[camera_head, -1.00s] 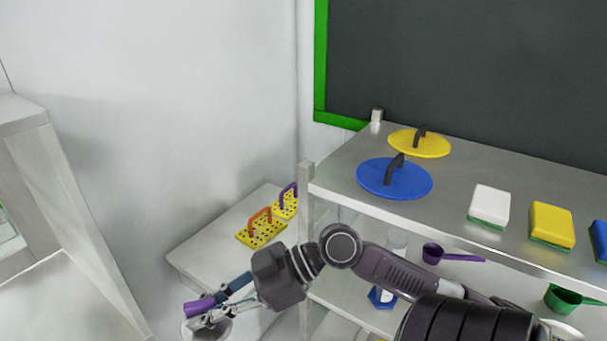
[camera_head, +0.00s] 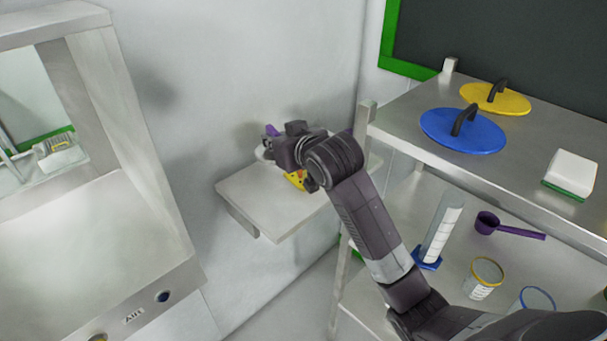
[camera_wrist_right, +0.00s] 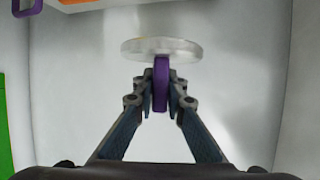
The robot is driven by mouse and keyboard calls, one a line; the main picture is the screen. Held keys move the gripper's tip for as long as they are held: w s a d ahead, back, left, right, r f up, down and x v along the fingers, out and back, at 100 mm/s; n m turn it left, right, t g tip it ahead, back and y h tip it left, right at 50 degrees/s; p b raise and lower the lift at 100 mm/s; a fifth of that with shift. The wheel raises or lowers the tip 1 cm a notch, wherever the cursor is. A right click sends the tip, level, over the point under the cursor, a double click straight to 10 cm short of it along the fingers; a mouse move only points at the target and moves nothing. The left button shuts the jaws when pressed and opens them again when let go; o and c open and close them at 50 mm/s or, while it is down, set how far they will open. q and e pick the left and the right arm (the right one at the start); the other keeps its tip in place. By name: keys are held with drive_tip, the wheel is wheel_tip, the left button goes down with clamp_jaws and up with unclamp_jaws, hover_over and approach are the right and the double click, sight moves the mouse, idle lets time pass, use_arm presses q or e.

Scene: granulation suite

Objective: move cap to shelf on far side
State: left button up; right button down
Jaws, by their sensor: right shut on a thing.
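The cap is a pale grey disc (camera_wrist_right: 135,48) with a purple handle (camera_wrist_right: 160,80) in the right wrist view. My right gripper (camera_wrist_right: 160,102) is shut on that handle, with the disc beyond the fingertips. In the head view my right gripper (camera_head: 280,140) is over or near the back of a small grey wall shelf (camera_head: 250,210). My wrist hides most of the cap there; a purple bit (camera_head: 271,130) shows. Whether the cap touches the shelf cannot be told. My left gripper is not in view.
A yellow block (camera_head: 296,180) on the wall shelf is partly hidden by my wrist. The shelf's front left is bare. A rack on the right holds a blue lid (camera_head: 440,130), a yellow lid (camera_head: 480,97) and a purple scoop (camera_head: 487,224). A grey cabinet (camera_head: 130,130) stands left.

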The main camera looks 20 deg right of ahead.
sight(268, 126)
drive_tip(key=shift+m+h, duration=0.6)
drive_tip(key=shift+h, duration=0.2)
drive_tip(key=r, duration=0.1)
drive_tip(key=w+r, duration=0.1)
drive_tip(key=r, duration=0.1)
drive_tip(key=shift+w+a+r, duration=0.25)
drive_tip(key=shift+w+r, duration=0.05)
drive_tip(key=shift+r, duration=0.05)
wheel_tip(268, 126, down, 20)
drive_tip(key=shift+r+p, duration=0.15)
drive_tip(key=shift+p, duration=0.25)
drive_tip(key=c, duration=2)
unclamp_jaws()
drive_tip(key=shift+o, duration=0.2)
drive_tip(key=b+v, duration=0.1)
drive_tip(key=v, duration=1.1)
